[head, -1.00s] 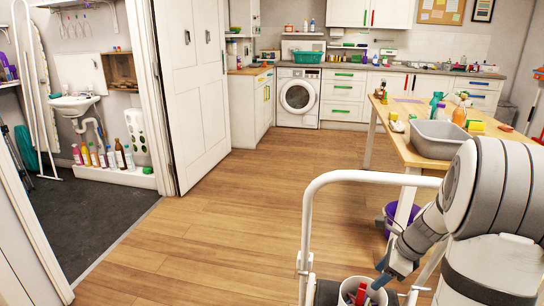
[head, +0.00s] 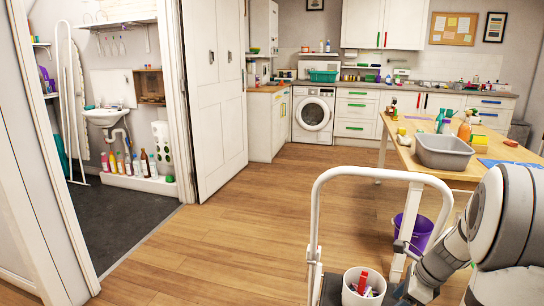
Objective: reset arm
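My arm (head: 478,238) shows at the lower right of the head view, grey and white with a dark shoulder part. It is bent, and its lower links (head: 430,268) slope down to the left, close to the right of the white bucket. My gripper's fingers do not show; the far end of the arm runs to the bottom edge of the picture.
A white trolley rail (head: 314,215) stands just in front of me, with a white bucket (head: 361,294) holding several small things. A wooden table (head: 415,160) with a grey basin (head: 444,152) is at the right; a purple bucket (head: 412,232) stands under it. The wooden floor (head: 240,235) at left is clear.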

